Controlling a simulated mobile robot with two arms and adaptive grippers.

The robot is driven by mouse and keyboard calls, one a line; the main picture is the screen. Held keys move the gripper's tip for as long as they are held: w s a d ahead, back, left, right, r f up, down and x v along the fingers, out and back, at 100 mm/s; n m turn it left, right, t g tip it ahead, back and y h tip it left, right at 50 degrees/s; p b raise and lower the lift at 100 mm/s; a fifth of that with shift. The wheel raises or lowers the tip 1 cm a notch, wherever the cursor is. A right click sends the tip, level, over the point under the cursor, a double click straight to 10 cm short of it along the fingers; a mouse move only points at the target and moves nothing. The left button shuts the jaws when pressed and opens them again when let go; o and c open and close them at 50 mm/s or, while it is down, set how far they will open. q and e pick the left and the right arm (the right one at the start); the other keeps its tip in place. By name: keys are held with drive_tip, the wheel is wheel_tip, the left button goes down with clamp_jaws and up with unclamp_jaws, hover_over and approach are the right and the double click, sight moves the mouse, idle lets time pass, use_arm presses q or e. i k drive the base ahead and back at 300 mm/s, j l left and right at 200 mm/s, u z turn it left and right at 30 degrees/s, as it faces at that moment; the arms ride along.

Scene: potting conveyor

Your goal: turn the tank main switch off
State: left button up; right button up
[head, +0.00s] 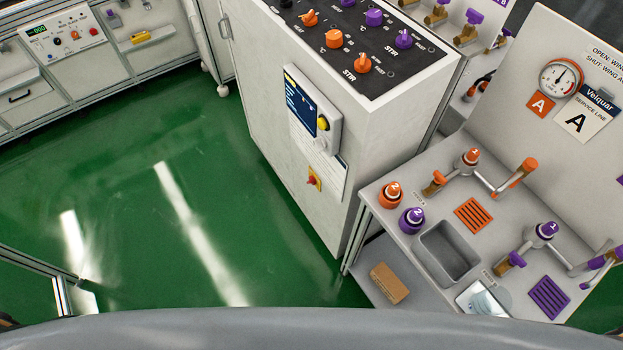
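A red rotary switch on a yellow plate (314,180) is on the front of the white cabinet (285,110), low down, below a control box. It looks like the main switch; its label is too small to read. I cannot tell which way its red handle points. The control box (313,110) above it has a dark blue screen and a yellow knob. Neither of my grippers is in view, and nothing of mine touches the switch.
The cabinet top holds a black panel (335,27) with orange and purple knobs. A sink bench (385,205) with orange and purple taps adjoins on the right. A workbench (85,75) stands at the back left. The green floor (130,180) before the cabinet is clear.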

sight(312, 180)
drive_tip(key=i+j, duration=0.5)
drive_tip(key=j, duration=0.2)
drive_tip(key=i+j+z, duration=0.2)
drive_tip(key=z, duration=0.15)
drive_tip(key=i+j+z, duration=0.1)
drive_tip(key=j+z, duration=0.25)
drive_tip(key=i+j+z, duration=0.1)
drive_tip(key=j+z, duration=0.25)
drive_tip(key=z, duration=0.25)
